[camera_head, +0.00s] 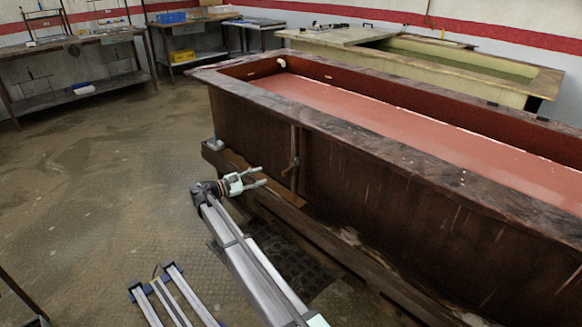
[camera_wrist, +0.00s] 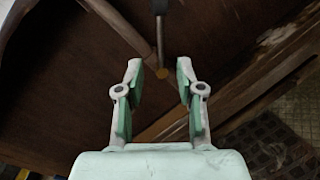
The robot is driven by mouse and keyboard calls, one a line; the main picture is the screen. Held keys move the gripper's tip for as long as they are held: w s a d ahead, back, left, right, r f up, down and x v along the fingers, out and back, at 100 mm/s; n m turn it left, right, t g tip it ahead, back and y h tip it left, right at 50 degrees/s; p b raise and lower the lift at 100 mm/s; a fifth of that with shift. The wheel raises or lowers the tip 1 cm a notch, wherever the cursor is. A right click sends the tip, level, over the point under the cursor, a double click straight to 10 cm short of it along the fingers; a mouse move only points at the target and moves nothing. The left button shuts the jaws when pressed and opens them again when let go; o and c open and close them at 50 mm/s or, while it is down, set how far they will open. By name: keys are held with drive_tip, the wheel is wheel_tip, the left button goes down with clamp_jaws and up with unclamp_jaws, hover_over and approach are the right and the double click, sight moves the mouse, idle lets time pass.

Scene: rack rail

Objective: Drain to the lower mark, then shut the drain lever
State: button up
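The rust-brown tank (camera_head: 380,195) holds a flat pinkish-red surface (camera_head: 400,120) that sits below its rim. A pale line runs along the far inner wall at that surface; I cannot make out a lower mark for certain. The drain lever (camera_head: 294,150) stands upright against the tank's near side, with a thin vertical pipe. In the wrist view a lever (camera_wrist: 160,35) with a dark grip and grey rod lies ahead, beyond the fingertips. My gripper (camera_head: 261,176) is open and empty, close to the tank side; its two green-padded fingers (camera_wrist: 160,68) are apart with nothing between them.
A wooden ledge (camera_head: 265,185) runs along the tank's foot, near my gripper. A floor grate (camera_head: 290,265) lies below. A second, pale tank (camera_head: 450,65) stands behind. Workbenches (camera_head: 75,40) line the back left. The floor at left (camera_head: 90,180) is mostly clear.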

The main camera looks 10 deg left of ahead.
sight(292, 166)
drive_tip(key=x, duration=1.5)
drive_tip(key=shift+w+d, duration=0.25)
drive_tip(key=shift+d, duration=0.05)
clamp_jaws()
